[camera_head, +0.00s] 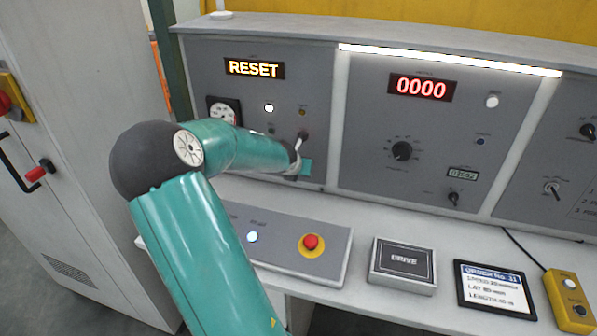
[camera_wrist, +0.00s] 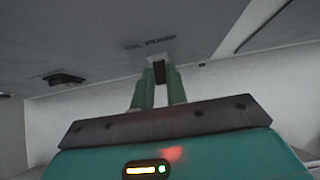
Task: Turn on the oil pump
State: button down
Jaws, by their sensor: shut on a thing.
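The oil pump switch (camera_wrist: 159,71) is a small dark piece on the grey panel, with the label "OIL PUMP" (camera_wrist: 150,43) above it in the wrist view. My gripper (camera_wrist: 159,82) has its two green fingers on either side of the switch and is shut on it. In the head view my gripper (camera_head: 303,152) is at the lower right of the left panel (camera_head: 320,85), under the lit "RESET" display (camera_head: 254,68). My wrist partly covers the switch there, so its exact position cannot be told.
A gauge (camera_head: 223,112) and a lit white lamp (camera_head: 268,108) are left of my gripper. Below, the desk holds a red emergency button (camera_head: 311,242), a "DRIVE" box (camera_head: 402,258), an order tablet (camera_head: 495,287) and a yellow button box (camera_head: 568,300). A cabinet (camera_head: 70,100) stands left.

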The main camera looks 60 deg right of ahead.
jog(key=shift+d+r+y, duration=0.25)
jog(key=shift+r+y, duration=0.1)
jog(key=shift+y, duration=0.75)
jog(key=c, duration=1.4)
grip_release()
jog(key=v, duration=1.3)
jog(key=shift+w+r, duration=0.2)
jog(key=shift+r, duration=0.25)
jog(key=shift+a, duration=0.15)
